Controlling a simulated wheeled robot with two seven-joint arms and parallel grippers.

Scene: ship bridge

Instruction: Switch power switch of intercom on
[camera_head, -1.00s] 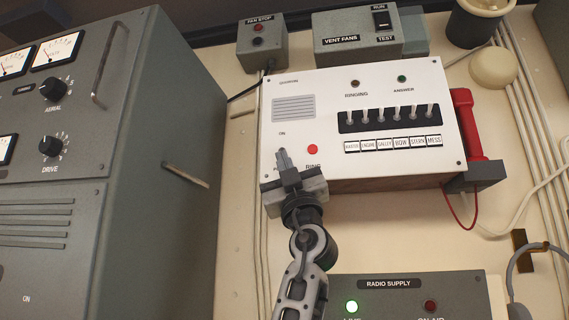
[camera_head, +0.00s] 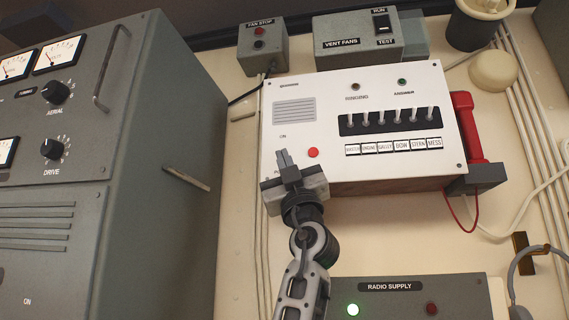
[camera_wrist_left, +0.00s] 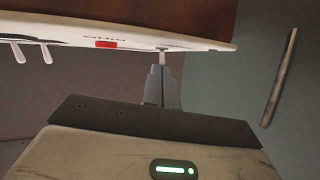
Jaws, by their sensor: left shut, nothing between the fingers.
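The intercom (camera_head: 320,85) is a white-faced box on the wall, with a speaker grille, a red ring button (camera_head: 313,152) and a row of levers. My left gripper (camera_head: 283,156) is shut and empty at its lower left corner, just below the "ON" label. It hides the power switch in the head view. In the left wrist view, the shut fingertips (camera_wrist_left: 163,70) are right at a small pale lever (camera_wrist_left: 162,57) that sticks out from the panel's face. I cannot tell whether they touch it. My right gripper is not in view.
A grey radio cabinet (camera_head: 165,150) with a protruding handle stands to the left. A red handset (camera_head: 467,125) hangs on the intercom's right side. A radio supply box (camera_head: 400,300) with a lit green lamp is below. Fan boxes (camera_head: 357,38) are above.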

